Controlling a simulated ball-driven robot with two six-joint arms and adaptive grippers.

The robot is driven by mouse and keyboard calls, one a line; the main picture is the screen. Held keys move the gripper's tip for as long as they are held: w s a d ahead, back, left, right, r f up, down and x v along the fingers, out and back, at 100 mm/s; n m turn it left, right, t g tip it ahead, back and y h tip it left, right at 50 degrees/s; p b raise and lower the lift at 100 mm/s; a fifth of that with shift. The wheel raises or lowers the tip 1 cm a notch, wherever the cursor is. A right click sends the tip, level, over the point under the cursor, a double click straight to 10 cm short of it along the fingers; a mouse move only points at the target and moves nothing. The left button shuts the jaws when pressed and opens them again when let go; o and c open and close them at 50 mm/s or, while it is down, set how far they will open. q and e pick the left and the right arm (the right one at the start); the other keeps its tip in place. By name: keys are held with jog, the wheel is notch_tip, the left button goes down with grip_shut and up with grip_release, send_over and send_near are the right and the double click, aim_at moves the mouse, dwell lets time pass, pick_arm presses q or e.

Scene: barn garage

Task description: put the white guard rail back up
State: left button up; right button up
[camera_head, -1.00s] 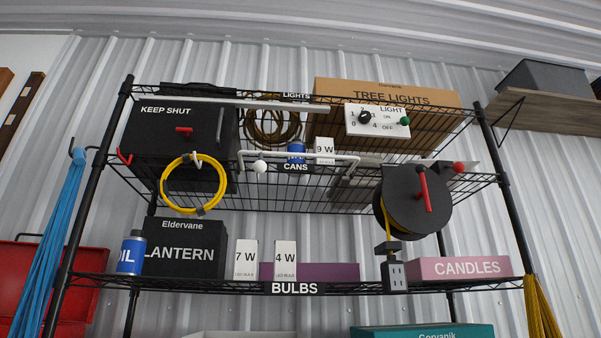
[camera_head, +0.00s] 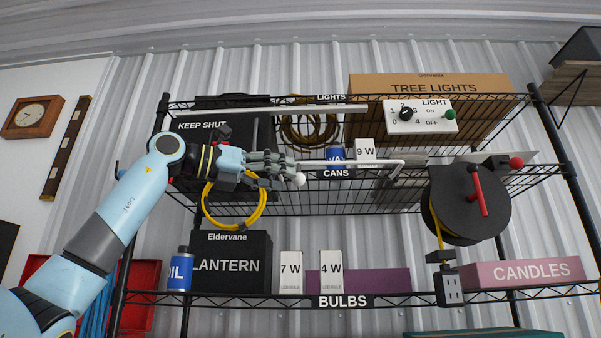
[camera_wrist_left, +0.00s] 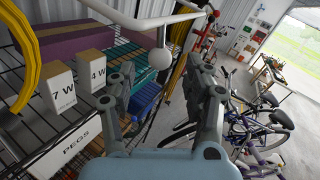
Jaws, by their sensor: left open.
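The white guard rail (camera_head: 378,163) is a thin tube along the front of the middle shelf, by the CANS label, with its right end bent downward. A white ball knob (camera_head: 299,179) shows below its left part. My left gripper (camera_head: 283,172) reaches in from the left, its open fingers pointing right at the knob and hiding the rail's left end. In the left wrist view the knob (camera_wrist_left: 160,58) and the rail (camera_wrist_left: 150,21) lie just ahead, the knob in line with the gap between the open fingers (camera_wrist_left: 160,76). I cannot tell whether they touch. My right gripper is out of view.
A yellow cable loop (camera_head: 233,218) hangs below my left wrist. A black cable reel (camera_head: 468,207) stands at the right. A blue can (camera_head: 337,156) and a 9 W box (camera_head: 365,152) stand behind the rail.

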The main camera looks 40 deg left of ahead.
aim_at(300, 181)
pick_arm(q)
jog(key=p+x, duration=0.1)
jog(key=x, duration=0.3)
jog(key=shift+r, duration=0.1)
jog(key=shift+w+d, duration=0.25)
jog(key=shift+w, duration=0.2)
grip_shut()
jog(key=shift+w, duration=0.1)
jog(key=shift+w+d+f, duration=0.25)
jog(key=shift+w+f, duration=0.05)
jog(key=shift+f, duration=0.05)
